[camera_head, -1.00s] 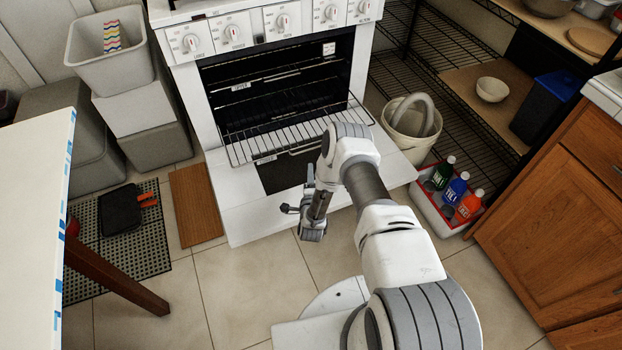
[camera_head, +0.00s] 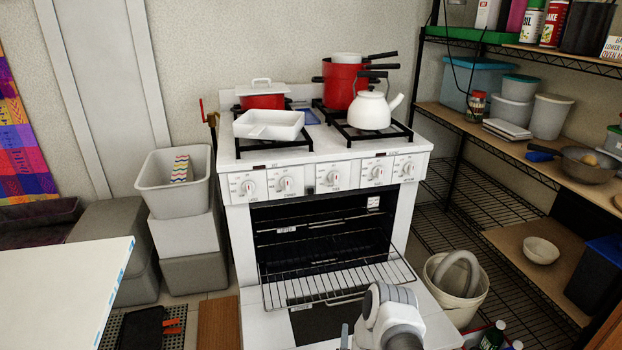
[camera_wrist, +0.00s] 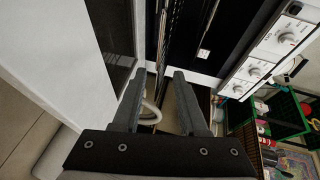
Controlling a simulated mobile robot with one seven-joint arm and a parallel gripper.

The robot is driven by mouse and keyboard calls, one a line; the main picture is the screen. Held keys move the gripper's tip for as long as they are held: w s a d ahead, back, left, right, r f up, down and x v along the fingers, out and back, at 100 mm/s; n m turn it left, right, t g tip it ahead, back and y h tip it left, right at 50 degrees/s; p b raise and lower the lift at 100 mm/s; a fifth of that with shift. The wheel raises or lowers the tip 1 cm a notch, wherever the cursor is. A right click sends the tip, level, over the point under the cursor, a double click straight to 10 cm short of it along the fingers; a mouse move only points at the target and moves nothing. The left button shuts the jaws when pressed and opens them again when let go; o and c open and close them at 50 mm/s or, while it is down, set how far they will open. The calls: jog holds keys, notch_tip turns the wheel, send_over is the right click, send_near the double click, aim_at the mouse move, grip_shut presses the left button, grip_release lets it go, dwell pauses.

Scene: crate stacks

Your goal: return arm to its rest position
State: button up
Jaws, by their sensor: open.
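My gripper (camera_wrist: 159,78) shows in the wrist view with its two dark fingers apart and nothing between them. In the head view my white and grey arm shows only at the bottom edge, in front of the open oven door; most of the arm and the gripper there are cut off or hard to make out. The white oven (camera_head: 325,190) stands open with its door lowered and a wire rack (camera_head: 340,284) pulled out. In the wrist view the oven appears turned sideways, with its knobs (camera_wrist: 281,40) at the right.
A white bucket (camera_head: 437,272) stands right of the oven door, beside a black wire shelf (camera_head: 500,235). Grey bins (camera_head: 150,200) stand to the left. A white table (camera_head: 50,300) fills the lower left. A white kettle (camera_head: 370,112) and red pots (camera_head: 343,85) sit on the stove.

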jog(key=w+a+r+n+g+y, duration=0.1)
jog(key=w+r+n, duration=0.2)
jog(key=w+r, duration=0.35)
jog(key=w+a+r+n+g+y, duration=0.15)
jog(key=w+r, duration=0.25)
jog(key=r, duration=0.5)
notch_tip(320, 180, up, 20)
jog(key=s+f+n+g+y, duration=0.1)
jog(key=s+n+g, duration=0.15)
jog(key=n, duration=0.35)
jog(key=s+d+r+n+g, duration=0.2)
jog(key=s+r+n, duration=0.3)
jog(key=s+r, duration=1)
jog(key=s+d+r+n+g, duration=0.1)
jog(key=s+r+n+g, duration=0.1)
jog(key=s, duration=1)
jog(key=s+d+r+n+g, duration=0.1)
jog(key=s+n, duration=0.1)
jog(key=s, duration=1.1)
notch_tip(320, 180, up, 16)
jog(key=p, duration=1.5)
jog(key=shift+w+a+f+p, duration=0.15)
jog(key=shift+w+p, duration=0.15)
jog(key=shift+w, duration=0.1)
